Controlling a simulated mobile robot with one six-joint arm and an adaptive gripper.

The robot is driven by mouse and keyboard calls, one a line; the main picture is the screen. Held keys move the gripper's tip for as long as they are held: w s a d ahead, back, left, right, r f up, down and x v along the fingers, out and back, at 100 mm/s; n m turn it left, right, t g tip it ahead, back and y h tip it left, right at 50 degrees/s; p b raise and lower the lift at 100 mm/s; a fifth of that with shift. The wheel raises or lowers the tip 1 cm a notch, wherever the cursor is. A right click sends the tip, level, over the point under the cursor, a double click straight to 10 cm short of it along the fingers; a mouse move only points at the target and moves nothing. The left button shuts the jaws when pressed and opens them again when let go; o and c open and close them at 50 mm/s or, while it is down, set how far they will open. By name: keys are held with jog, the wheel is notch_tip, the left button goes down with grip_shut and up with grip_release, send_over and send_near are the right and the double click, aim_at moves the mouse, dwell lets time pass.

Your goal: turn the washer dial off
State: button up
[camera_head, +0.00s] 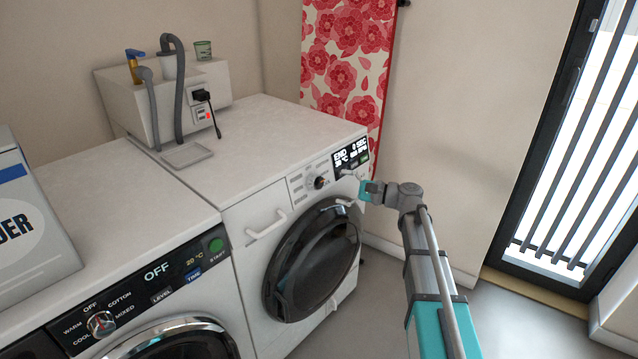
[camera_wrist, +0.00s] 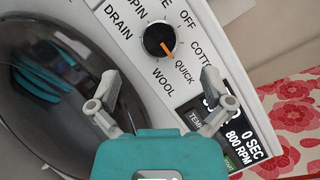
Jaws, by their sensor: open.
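The washer (camera_head: 240,210) is the right-hand white machine in the head view. Its round black dial (camera_head: 319,183) sits on the front panel, left of the lit display (camera_head: 352,153), which reads END and 0 SEC. In the wrist view the dial (camera_wrist: 158,38) shows whole, and its orange pointer aims toward the QUICK label; OFF (camera_wrist: 187,18) is printed to the upper right. My gripper (camera_head: 348,188) is open and empty in front of the panel, to the right of the dial. In the wrist view my gripper's fingers (camera_wrist: 160,82) are spread below the dial, apart from it.
The washer's dark round door (camera_head: 312,262) lies below the panel. A second machine (camera_head: 190,290) with its own OFF dial (camera_head: 101,324) stands to the left. A floral cloth (camera_head: 345,65) hangs behind the washer. Open floor (camera_head: 520,320) lies at the right.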

aim_at(319, 183)
jog(key=x, duration=0.7)
jog(key=shift+a, duration=0.15)
jog(key=shift+c, duration=0.3)
